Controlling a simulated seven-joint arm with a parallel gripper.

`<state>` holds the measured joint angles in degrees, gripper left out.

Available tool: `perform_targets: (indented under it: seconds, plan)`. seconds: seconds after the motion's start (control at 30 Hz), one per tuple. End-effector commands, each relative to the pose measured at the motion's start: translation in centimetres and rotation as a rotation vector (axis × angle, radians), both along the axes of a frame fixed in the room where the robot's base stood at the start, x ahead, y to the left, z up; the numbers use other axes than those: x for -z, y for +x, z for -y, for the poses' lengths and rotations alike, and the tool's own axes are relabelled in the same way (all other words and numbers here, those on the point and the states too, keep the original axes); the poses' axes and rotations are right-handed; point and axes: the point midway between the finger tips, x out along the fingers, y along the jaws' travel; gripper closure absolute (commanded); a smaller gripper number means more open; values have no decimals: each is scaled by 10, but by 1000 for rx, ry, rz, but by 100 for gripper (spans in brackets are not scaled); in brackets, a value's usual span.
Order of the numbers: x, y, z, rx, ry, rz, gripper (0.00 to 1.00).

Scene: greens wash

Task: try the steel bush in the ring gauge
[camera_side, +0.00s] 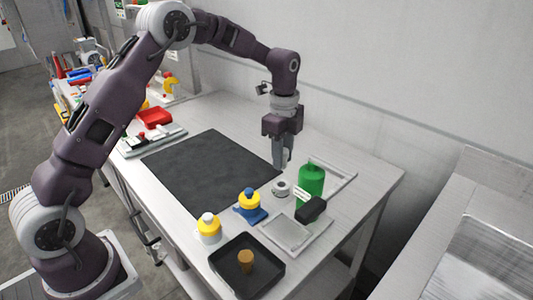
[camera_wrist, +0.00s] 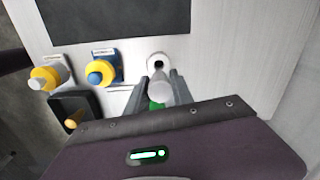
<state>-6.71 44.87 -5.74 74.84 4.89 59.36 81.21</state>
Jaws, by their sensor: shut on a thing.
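My gripper (camera_wrist: 161,92) is shut on the steel bush (camera_wrist: 160,91), a light grey cylinder between the two fingers in the wrist view. The ring gauge (camera_wrist: 157,60), a pale ring with a dark hole, lies on the bench just beyond the bush in that view. In the side view my gripper (camera_side: 283,162) points down, above and close to the ring gauge (camera_side: 281,188). The bush looks apart from the ring, and its lower end is hard to make out in the side view.
A green bottle (camera_side: 311,182) stands close right of the ring gauge. A black object (camera_side: 311,209) lies by a pale square tray (camera_side: 272,234). Yellow-topped pieces (camera_side: 249,201) (camera_side: 208,228) and a black tray (camera_side: 222,279) holding a brown piece (camera_side: 245,260) are nearer. The dark mat (camera_side: 210,165) is clear.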

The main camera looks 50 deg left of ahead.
Motion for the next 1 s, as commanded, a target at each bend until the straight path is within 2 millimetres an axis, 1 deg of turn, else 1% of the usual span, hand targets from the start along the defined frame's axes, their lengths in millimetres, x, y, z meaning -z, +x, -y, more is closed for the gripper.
perform_targets:
  seconds: [0.17, 0.23, 0.37, 0.5, 0.7, 0.83, 1.0]
  plan:
    - [0, 0, 0, -1, -1, -1, 100]
    - [3, 0, 0, -1, 0, -2, 100]
    - [13, 0, 0, -1, 0, -2, 100]
    - [28, -1, -1, 0, 0, -2, 100]
    - [44, 0, -1, 0, 0, -2, 100]
    - [48, 0, -1, 0, 0, 0, 100]
    - [50, 0, -1, 0, 0, 0, 100]
